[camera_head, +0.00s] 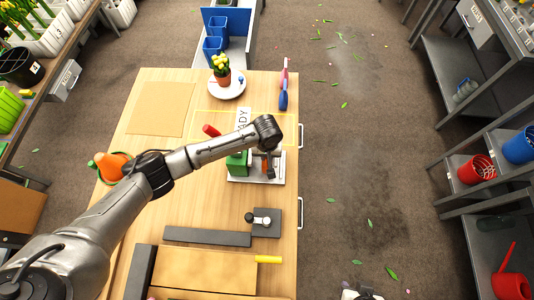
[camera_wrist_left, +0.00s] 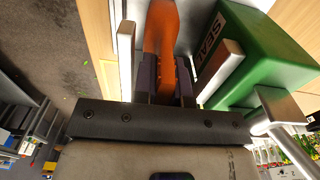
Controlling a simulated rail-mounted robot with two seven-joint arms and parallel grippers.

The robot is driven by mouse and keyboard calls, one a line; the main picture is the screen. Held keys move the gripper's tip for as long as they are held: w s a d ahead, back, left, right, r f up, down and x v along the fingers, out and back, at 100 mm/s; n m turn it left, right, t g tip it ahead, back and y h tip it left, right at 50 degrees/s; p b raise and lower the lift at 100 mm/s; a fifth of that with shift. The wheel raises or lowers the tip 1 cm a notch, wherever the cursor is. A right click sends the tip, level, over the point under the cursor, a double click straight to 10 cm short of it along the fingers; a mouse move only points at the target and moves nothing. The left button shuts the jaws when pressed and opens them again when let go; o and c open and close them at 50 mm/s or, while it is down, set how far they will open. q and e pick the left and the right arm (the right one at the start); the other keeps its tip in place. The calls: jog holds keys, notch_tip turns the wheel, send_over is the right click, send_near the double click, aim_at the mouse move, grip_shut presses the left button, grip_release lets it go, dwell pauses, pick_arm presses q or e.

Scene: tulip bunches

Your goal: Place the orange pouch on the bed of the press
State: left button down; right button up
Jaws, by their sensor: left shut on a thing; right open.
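The orange pouch (camera_wrist_left: 163,30) is between the fingers of my left gripper (camera_wrist_left: 168,75) in the left wrist view. The gripper is shut on it. A green press marked SEAL (camera_wrist_left: 262,50) stands just beside the pouch. In the head view the green press (camera_head: 238,163) sits on a pale base (camera_head: 240,181), and my left wrist partly covers them. A bit of the orange pouch (camera_head: 267,167) shows below that wrist. I cannot tell whether the pouch touches the bed. My right gripper (camera_head: 358,293) is open at the bottom edge, mostly cut off.
A potted yellow tulip on a white dish (camera_head: 227,86) stands behind the press. An orange and green thing (camera_head: 110,166) lies at the table's left. A grey block with a knob (camera_head: 265,222) is in front. A cardboard sheet (camera_head: 160,108) lies flat at the back left.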

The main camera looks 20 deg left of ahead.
pick_arm(q)
jog(key=shift+f, duration=0.1)
jog(key=c, duration=1.4)
grip_release()
jog(key=shift+c, duration=0.2)
notch_tip(320, 180, up, 12)
jog(key=shift+r+p, duration=0.15)
jog(key=shift+p, duration=0.45)
jog(key=shift+d, duration=0.1)
